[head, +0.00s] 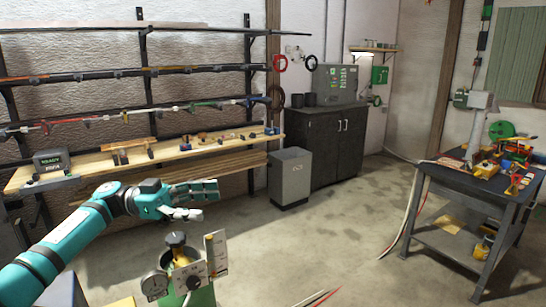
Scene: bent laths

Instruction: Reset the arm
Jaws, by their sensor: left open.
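My left arm, teal and dark, reaches in from the lower left. My left gripper (201,201) is at its end, pointing right, with its grey fingers apart and nothing between them. It shows above a green device (198,297) with a gauge and a brass-coloured top; I cannot tell the exact gap between them. My right gripper is not in view.
A wooden shelf (215,150) with tools and clamps runs along the left wall. A black cabinet (325,150) and a grey box (290,178) stand behind. A cluttered dark workbench (470,187) is at right. Concrete floor in the middle is mostly clear.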

